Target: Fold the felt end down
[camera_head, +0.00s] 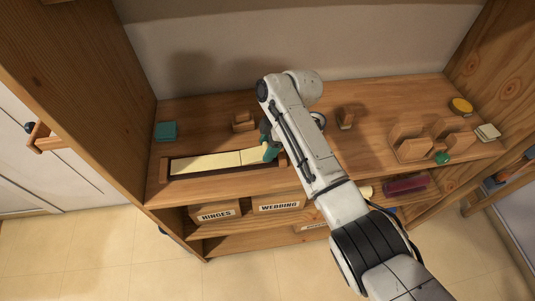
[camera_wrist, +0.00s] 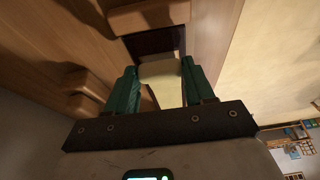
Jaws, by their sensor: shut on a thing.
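A cream felt strip (camera_head: 205,163) lies lengthwise in a long, low wooden tray (camera_head: 164,171) with a dark inside, at the left front of the shelf. A thin crease line crosses the felt near its right part. My gripper (camera_head: 270,150), with teal fingers, is at the right end of the strip, shut on the felt. In the wrist view the felt end (camera_wrist: 163,85) sits between the two fingers of my gripper (camera_wrist: 160,78). The dark tray floor and a wooden end block (camera_wrist: 150,15) show beyond it. My arm hides part of the tray's right end.
A teal block (camera_head: 166,131) and a small wooden block (camera_head: 243,121) stand behind the tray. Right of my arm are another wooden block (camera_head: 345,117), a wooden holder (camera_head: 413,150), a yellow round thing (camera_head: 461,105) and a pale pad (camera_head: 487,132). Labelled boxes (camera_head: 215,212) sit below.

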